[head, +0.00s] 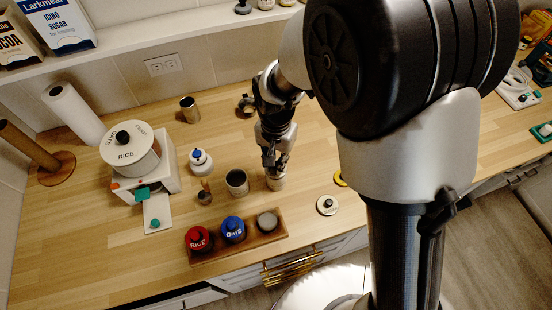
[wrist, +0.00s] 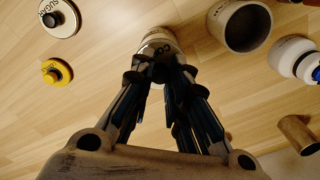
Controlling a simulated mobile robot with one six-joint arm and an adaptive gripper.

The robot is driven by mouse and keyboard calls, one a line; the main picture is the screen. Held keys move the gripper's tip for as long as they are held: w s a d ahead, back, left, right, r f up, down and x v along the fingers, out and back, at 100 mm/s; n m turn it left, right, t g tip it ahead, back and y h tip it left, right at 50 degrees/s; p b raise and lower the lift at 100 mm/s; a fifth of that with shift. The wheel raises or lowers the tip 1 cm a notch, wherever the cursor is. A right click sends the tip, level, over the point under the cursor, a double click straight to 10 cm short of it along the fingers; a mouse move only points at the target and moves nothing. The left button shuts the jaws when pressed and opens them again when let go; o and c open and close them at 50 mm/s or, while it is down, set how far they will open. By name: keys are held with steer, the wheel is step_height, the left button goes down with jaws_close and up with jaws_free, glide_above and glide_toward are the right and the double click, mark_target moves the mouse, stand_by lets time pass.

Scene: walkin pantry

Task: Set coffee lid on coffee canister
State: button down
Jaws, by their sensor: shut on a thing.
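My gripper (head: 271,160) points down and is shut on the coffee lid, whose cream top with dark letters starting "CO" shows in the wrist view (wrist: 158,48). The fingers hide its knob. The lid is at the top of a pale canister (head: 277,183), which I take to be the coffee canister. The arm and fingers cover much of it, so I cannot tell whether the lid is fully seated. In the wrist view the fingertips (wrist: 160,75) close over the middle of the lid.
An open canister (head: 237,184) stands just left of it. A sugar lid (head: 327,206) and a yellow lid (wrist: 56,72) lie to the right in the head view. A wooden tray (head: 254,252) with red, blue and grey containers sits in front. A scale (head: 157,183) stands left.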

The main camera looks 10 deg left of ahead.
steer(key=shift+f+b, duration=0.3)
steer(key=shift+f, duration=0.1)
stand_by(0.4)
steer(key=c, duration=1.5)
jaws_free()
steer(key=shift+o, duration=0.4)
steer(key=o, duration=0.4)
steer(key=shift+o, duration=0.2)
steer(key=shift+r, duration=0.1)
steer(key=shift+r+p, duration=2.75)
steer(key=shift+r, duration=0.7)
